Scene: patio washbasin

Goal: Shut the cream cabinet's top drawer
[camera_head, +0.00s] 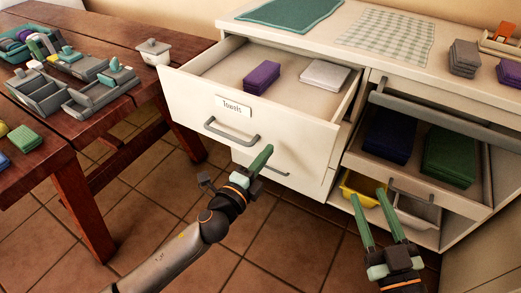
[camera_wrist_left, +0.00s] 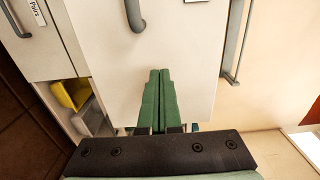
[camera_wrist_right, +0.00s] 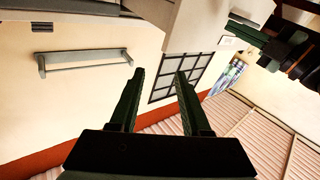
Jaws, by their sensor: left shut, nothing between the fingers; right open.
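The cream cabinet's top drawer (camera_head: 190,105), labelled "Towels", is pulled out in the head view. It holds a purple folded towel (camera_head: 262,77) and a light grey one (camera_head: 325,74). A grey bar handle (camera_head: 232,133) is on its front. My left gripper (camera_head: 262,158) is shut and empty, below and to the right of that handle in the picture; contact with the cabinet cannot be told. In the left wrist view its green fingers (camera_wrist_left: 157,98) point at a pale panel. My right gripper (camera_head: 380,218) is open and empty, in front of the right-hand shelves.
A pull-out tray (camera_head: 460,189) on the right holds dark blue and green folded towels. Under it are a yellow bin (camera_head: 358,188) and a grey bin (camera_head: 418,212). A wooden table (camera_head: 95,130) with grey trays stands on the left. Tiled floor is clear between.

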